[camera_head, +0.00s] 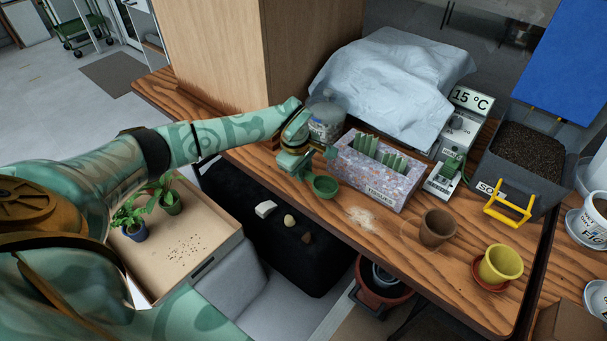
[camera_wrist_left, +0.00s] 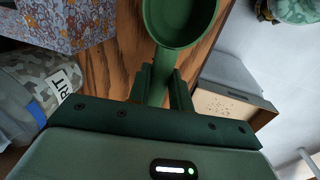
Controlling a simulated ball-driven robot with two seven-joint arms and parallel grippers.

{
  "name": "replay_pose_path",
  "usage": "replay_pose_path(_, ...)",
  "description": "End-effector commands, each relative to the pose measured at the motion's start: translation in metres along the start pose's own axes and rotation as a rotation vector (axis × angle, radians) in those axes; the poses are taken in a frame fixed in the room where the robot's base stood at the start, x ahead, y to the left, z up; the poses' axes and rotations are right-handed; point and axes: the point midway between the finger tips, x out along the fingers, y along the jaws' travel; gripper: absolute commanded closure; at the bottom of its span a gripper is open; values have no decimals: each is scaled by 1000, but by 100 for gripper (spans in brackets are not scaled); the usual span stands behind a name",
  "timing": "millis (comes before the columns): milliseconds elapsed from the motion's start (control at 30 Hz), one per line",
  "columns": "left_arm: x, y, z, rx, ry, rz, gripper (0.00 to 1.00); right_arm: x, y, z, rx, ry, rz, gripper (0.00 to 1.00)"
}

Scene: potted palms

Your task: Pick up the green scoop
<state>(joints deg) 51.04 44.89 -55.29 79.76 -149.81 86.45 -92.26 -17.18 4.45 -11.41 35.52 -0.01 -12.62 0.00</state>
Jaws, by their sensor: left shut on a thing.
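The green scoop (camera_head: 325,187) is at the front edge of the wooden bench, just in front of the tissue box. My left gripper (camera_head: 305,174) reaches in from the left and is shut on the scoop's handle. In the left wrist view the fingers (camera_wrist_left: 162,88) close on the handle from both sides, and the round green cup of the scoop (camera_wrist_left: 180,22) extends beyond them. I cannot tell whether the scoop touches the bench. My right gripper is not in view.
A tissue box (camera_head: 376,173) with green labels stands right behind the scoop, beside a grit bag (camera_head: 326,122). A brown pot (camera_head: 437,228), a yellow pot (camera_head: 501,264) and a soil bin (camera_head: 520,165) stand to the right.

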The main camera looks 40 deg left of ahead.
Motion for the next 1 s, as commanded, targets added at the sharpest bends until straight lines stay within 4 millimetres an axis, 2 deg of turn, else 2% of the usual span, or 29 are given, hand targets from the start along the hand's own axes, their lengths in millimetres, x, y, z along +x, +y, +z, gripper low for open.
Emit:
replay_pose_path(33, -16, 4, 0, 0, 2, 6, 99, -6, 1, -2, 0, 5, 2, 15)
replay_pose_path(300, -84, -8, 54, 6, -1, 7, 99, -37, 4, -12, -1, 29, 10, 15)
replay_pose_path(433, -99, -20, 87, 6, -2, 5, 99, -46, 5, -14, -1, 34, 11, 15)
replay_pose_path(600, -112, -30, 114, 2, 0, 3, 99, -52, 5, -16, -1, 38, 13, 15)
replay_pose_path(733, -116, -35, 125, 1, 0, 2, 99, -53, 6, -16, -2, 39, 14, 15)
replay_pose_path(1000, -116, -36, 128, -2, 1, 1, 99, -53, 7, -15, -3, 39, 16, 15)
